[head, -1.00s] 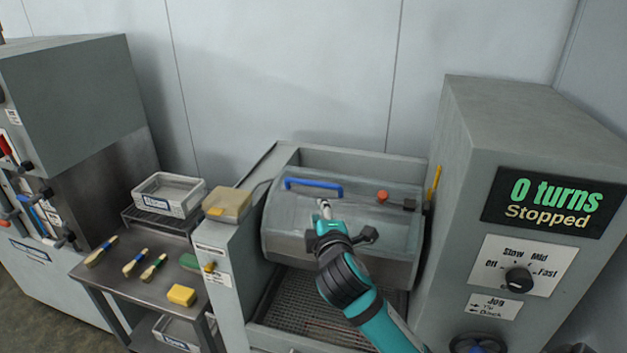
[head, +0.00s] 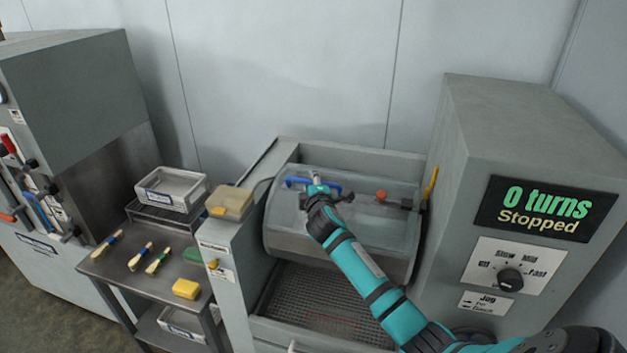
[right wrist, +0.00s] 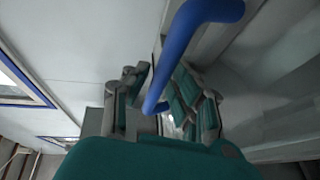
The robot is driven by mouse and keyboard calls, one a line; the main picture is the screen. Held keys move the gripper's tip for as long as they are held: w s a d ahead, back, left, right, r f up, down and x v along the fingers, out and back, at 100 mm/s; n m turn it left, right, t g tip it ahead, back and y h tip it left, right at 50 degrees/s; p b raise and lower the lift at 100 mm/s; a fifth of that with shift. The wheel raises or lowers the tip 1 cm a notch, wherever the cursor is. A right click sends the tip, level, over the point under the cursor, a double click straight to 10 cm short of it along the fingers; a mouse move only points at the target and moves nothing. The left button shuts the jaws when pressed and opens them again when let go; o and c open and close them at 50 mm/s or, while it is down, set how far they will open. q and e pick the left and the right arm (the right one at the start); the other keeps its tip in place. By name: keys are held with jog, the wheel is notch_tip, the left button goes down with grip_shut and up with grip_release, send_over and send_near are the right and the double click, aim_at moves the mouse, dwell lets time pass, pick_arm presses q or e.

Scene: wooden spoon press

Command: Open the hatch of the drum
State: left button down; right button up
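The grey metal drum (head: 385,237) lies in its open housing, and its hatch looks shut. A blue bar handle (head: 294,181) sits on the drum's upper face. My right gripper (head: 317,183) is at this handle and covers its middle in the head view. In the right wrist view the blue handle (right wrist: 184,45) runs between the two fingers of the right gripper (right wrist: 158,92). The fingers stand apart, with a gap beside the bar. A red knob (head: 381,195) and a dark latch block (head: 406,203) are to the right on the drum. My left gripper is out of view.
A control cabinet (head: 520,130) stands right of the drum; its display reads 0 turns, Stopped. A yellow lever (head: 431,184) is beside it. A mesh tray (head: 330,300) is below the drum.

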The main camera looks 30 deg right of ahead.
jog(key=shift+w+d, duration=0.1)
jog(key=shift+w, duration=0.05)
grip_shut()
dwell(0.4)
